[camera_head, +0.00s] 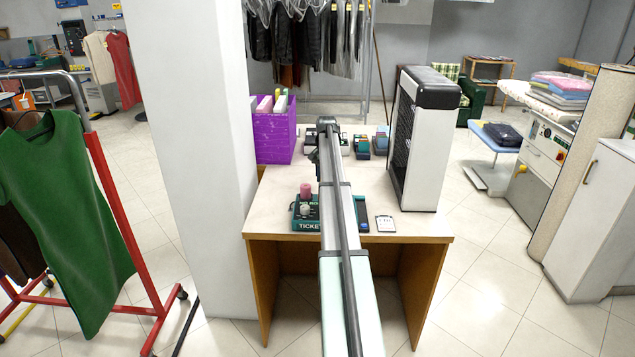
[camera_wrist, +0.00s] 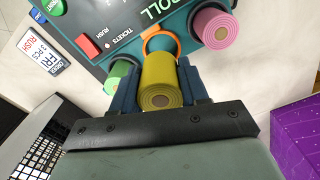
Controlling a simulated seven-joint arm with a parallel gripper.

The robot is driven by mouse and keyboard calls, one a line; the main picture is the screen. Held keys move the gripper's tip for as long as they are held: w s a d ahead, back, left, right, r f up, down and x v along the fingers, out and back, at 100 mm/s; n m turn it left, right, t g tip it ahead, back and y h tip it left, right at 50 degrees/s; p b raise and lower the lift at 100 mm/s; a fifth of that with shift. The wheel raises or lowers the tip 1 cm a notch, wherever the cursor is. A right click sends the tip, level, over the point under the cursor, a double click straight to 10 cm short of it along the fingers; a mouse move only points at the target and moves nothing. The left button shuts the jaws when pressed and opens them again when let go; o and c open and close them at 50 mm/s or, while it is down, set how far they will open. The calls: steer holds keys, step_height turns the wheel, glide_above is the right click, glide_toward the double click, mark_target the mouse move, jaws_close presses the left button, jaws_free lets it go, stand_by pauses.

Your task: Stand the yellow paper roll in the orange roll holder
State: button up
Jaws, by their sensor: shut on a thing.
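My gripper (camera_wrist: 157,72) shows in the wrist view, its dark blue fingers shut on the sides of the yellow paper roll (camera_wrist: 158,88). The yellow roll's round end faces the camera. The orange roll holder (camera_wrist: 157,36) shows as an orange ring on the teal ticket-roll stand (camera_wrist: 120,28), just past the roll's far end. The roll overlaps part of the ring, and I cannot tell whether they touch. In the head view the stand (camera_head: 307,226) sits at the table's front edge; my arm hides the yellow roll and the orange holder.
A pink roll (camera_wrist: 222,28) stands in a holder right of the orange one, and a green roll (camera_wrist: 116,76) is close to my left finger. A purple box (camera_head: 273,136) and a tall white-and-black unit (camera_head: 423,150) stand on the table (camera_head: 410,222).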

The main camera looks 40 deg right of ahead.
steer(key=shift+w+d+f, duration=0.1)
steer(key=shift+w+d, duration=0.05)
steer(key=shift+f, duration=2.3)
steer(key=shift+f, duration=0.95)
stand_by(0.6)
